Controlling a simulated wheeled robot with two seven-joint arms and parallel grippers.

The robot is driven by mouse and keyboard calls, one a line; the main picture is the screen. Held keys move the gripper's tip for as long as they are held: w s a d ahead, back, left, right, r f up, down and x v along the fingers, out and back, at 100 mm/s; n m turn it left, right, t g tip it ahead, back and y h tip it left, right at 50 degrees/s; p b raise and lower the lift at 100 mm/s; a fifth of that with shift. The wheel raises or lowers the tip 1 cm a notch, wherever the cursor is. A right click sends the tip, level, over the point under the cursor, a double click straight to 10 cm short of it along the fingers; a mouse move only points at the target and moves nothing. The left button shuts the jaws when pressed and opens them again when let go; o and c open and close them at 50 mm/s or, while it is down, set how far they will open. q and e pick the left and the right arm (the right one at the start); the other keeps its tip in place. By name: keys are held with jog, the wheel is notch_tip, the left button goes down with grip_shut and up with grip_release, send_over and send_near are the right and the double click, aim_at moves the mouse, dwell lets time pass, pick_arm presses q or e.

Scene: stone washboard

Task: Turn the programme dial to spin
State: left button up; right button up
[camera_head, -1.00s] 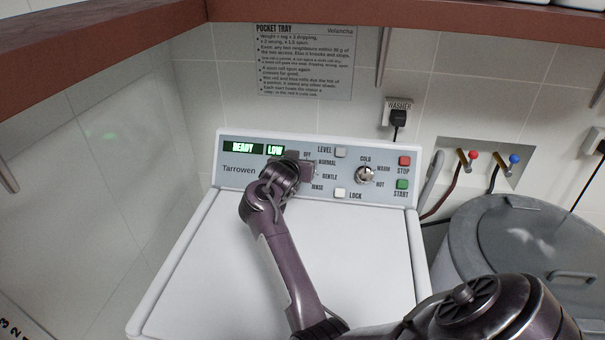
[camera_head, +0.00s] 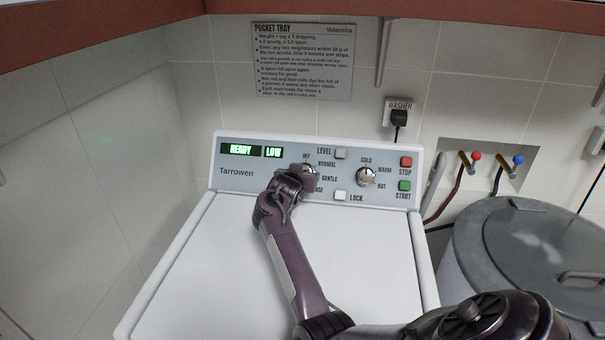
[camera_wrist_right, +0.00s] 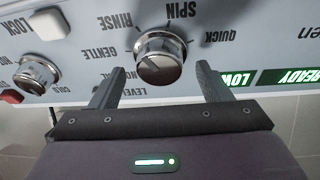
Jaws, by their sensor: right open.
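The programme dial (camera_head: 309,170) is a silver knob on the washer's grey control panel, partly hidden by my right gripper (camera_head: 303,183) in the head view. The dial (camera_wrist_right: 160,58) is plain in the right wrist view, which is upside down. The labels RINSE, SPIN (camera_wrist_right: 181,11), QUICK and GENTLE show around it. My right gripper (camera_wrist_right: 160,74) is open, with one finger on each side of the dial and gaps between them. I cannot tell the dial's exact setting. My left gripper is not in view.
The display (camera_head: 241,150) reads READY and LOW. A temperature dial (camera_head: 366,177), red STOP button (camera_head: 406,162), green START button (camera_head: 404,185), and white LEVEL and LOCK (camera_head: 341,195) buttons are close by on the right. A lidded grey metal tub (camera_head: 545,235) stands right of the washer.

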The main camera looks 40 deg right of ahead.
jog(key=shift+w+d+f, duration=0.25)
jog(key=shift+w+d, duration=0.15)
jog(key=shift+d, duration=0.15)
jog(key=shift+w+d+f, duration=0.1)
jog(key=c, duration=1)
jog(key=shift+o, duration=0.2)
jog(key=shift+m, duration=0.3)
jog(key=m+g+b, duration=0.1)
jog(key=m+b, duration=0.1)
jog(key=m, duration=0.2)
jog(key=shift+w+f+m+b, duration=0.1)
jog(key=shift+m+b, duration=0.25)
jog(key=shift+m, duration=0.05)
jog(key=shift+m+g+b, duration=0.8)
jog(key=shift+m+b, duration=0.75)
jog(key=shift+m, duration=1.15)
